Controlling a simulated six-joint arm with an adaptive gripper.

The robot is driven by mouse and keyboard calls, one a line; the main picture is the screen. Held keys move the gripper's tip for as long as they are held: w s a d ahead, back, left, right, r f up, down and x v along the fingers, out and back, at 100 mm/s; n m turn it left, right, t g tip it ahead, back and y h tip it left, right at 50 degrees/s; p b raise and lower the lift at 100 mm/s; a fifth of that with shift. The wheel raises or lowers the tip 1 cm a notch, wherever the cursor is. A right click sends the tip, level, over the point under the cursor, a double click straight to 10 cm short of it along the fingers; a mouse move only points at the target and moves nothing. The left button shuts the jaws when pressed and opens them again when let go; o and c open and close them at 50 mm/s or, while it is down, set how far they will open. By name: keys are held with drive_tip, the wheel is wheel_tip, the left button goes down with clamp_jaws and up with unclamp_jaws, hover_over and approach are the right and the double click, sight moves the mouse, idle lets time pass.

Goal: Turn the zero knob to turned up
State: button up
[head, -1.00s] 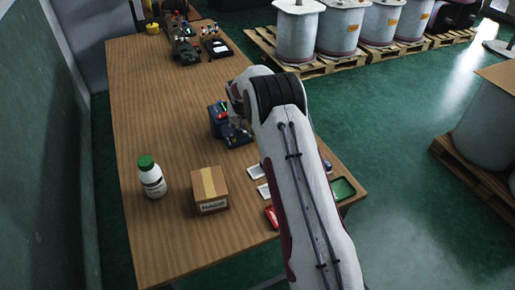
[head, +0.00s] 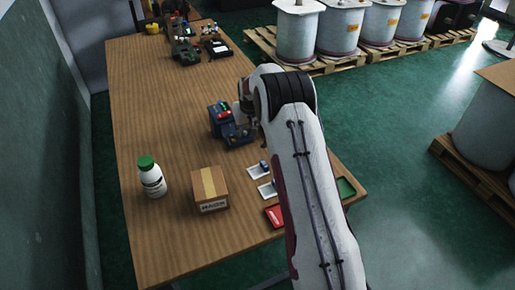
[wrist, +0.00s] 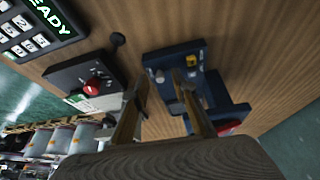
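A dark blue device (head: 232,127) with small red and green parts stands at the table's right edge. It also shows in the wrist view (wrist: 171,60), with small knob-like parts and a yellow part on it. A dark box with a red knob (wrist: 93,87) is left of it in the wrist view. No label reads clearly, so I cannot tell which part is the zero knob. My gripper (wrist: 160,82) is open and empty, its fingertips in front of the blue device's near side. In the head view my arm partly hides the gripper.
A keypad with a lit "READY" display (wrist: 45,12) is at the wrist view's upper left. A cardboard box (head: 210,190), a white bottle with a green cap (head: 152,178), white trays (head: 259,171), a red tray (head: 275,216) and a green tray (head: 346,187) are on the table (head: 160,110).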

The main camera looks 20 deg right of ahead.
drive_tip(key=shift+d+n+y, duration=0.2)
drive_tip(key=shift+n+y, duration=0.6)
drive_tip(key=shift+n, duration=1.2)
drive_tip(key=a+v, duration=0.1)
drive_tip(key=v, duration=0.7)
drive_tip(key=s+a+f+m+g, duration=0.1)
drive_tip(key=s+f+m+g, duration=0.15)
drive_tip(key=s, duration=0.55)
drive_tip(key=s+a+r+m, duration=0.1)
drive_tip(key=s+a+r, duration=0.1)
drive_tip(key=s+r, duration=0.3)
drive_tip(key=s+a+r+m, duration=0.1)
drive_tip(key=s+a+r, duration=0.2)
drive_tip(key=s+r, duration=0.2)
drive_tip(key=shift+s+a+r+g, duration=0.3)
drive_tip(key=shift+s+r+g, duration=0.05)
drive_tip(key=shift+s, duration=1.45)
